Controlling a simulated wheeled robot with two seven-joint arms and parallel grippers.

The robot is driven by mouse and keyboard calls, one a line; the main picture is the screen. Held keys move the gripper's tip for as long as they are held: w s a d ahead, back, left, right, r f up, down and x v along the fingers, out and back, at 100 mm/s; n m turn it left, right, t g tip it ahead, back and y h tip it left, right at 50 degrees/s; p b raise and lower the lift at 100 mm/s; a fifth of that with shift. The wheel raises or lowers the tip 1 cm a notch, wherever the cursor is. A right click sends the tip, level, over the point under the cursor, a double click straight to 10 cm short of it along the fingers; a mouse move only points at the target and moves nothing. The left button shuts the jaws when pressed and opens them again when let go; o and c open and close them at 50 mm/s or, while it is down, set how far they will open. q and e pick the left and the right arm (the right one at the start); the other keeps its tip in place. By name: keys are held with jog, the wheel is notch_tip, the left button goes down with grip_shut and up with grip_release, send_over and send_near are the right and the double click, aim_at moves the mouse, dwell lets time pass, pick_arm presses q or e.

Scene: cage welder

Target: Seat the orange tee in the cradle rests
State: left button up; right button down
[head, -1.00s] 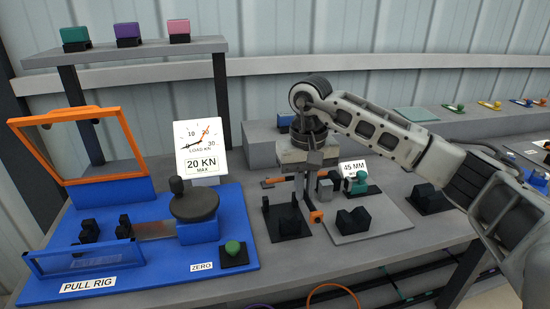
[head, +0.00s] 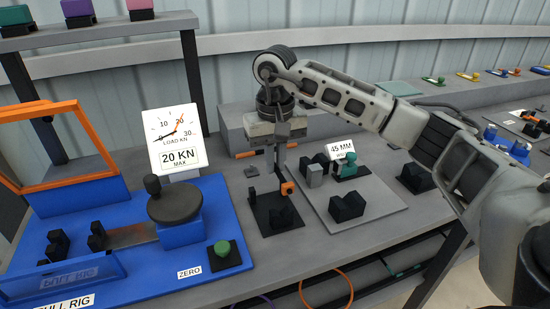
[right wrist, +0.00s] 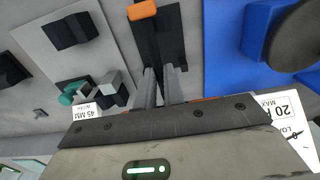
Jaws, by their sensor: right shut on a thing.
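An orange tee (head: 287,188) is held at the fingertips of my right gripper (head: 281,175). Only a short orange end shows in the head view; another view of it is in the right wrist view (right wrist: 142,10), near the top edge. The rest of the tee is hidden or too dark to make out. My left gripper is out of view.
The blue pull rig (head: 215,185) with its dark round knob (head: 174,207) stands left. A grey plate (head: 375,212) with black blocks and a 45 MM sign (head: 342,149) lies right. An orange-ended tool (head: 245,155) lies behind.

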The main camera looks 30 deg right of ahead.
notch_tip(320, 180, down, 4)
jog(key=shift+r+b, duration=0.2)
jog(key=shift+b, duration=1.05)
notch_tip(320, 180, down, 2)
jog(key=shift+b, duration=0.7)
jog(key=shift+f, duration=0.1)
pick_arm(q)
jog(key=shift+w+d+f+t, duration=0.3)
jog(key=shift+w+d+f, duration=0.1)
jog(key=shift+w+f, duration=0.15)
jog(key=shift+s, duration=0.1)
pick_arm(e)
jog(key=shift+f, duration=0.2)
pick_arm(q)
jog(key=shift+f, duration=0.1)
pick_arm(e)
jog(key=shift+f, duration=0.35)
jog(key=shift+f, duration=0.35)
jog(key=shift+f, duration=0.3)
